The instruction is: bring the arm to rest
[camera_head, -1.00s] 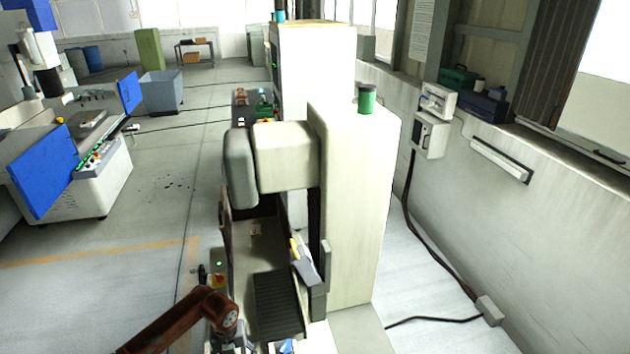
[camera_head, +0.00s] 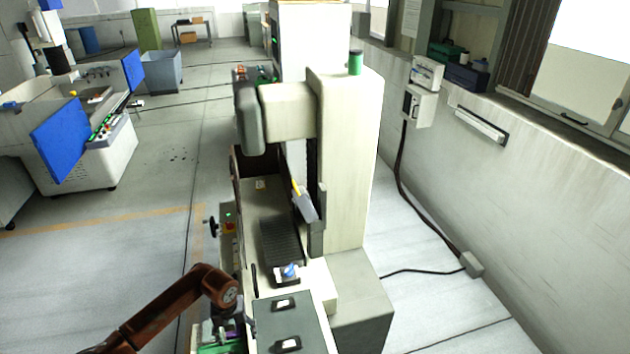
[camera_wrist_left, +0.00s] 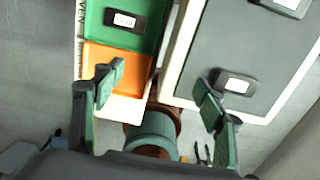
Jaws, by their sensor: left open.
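My left arm (camera_head: 165,312), rust-brown, comes in from the lower left of the head view. Its left gripper (camera_head: 222,333) hangs at the bottom, just left of a grey-topped surface. In the left wrist view the left gripper (camera_wrist_left: 155,92) has its two dark green fingers wide apart, with nothing between them that I can see held. A green and orange tray (camera_wrist_left: 120,58) lies beyond the left finger, and a grey panel (camera_wrist_left: 262,55) beyond the right finger. My right gripper is in neither view.
The grey panel (camera_head: 268,324) carries dark blocks with pale labels. A cream machine (camera_head: 345,170) stands behind it, with a small blue-topped item (camera_head: 290,270) on the bench. A green tray edge (camera_head: 213,350) is below the gripper. Open floor (camera_head: 90,265) lies to the left.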

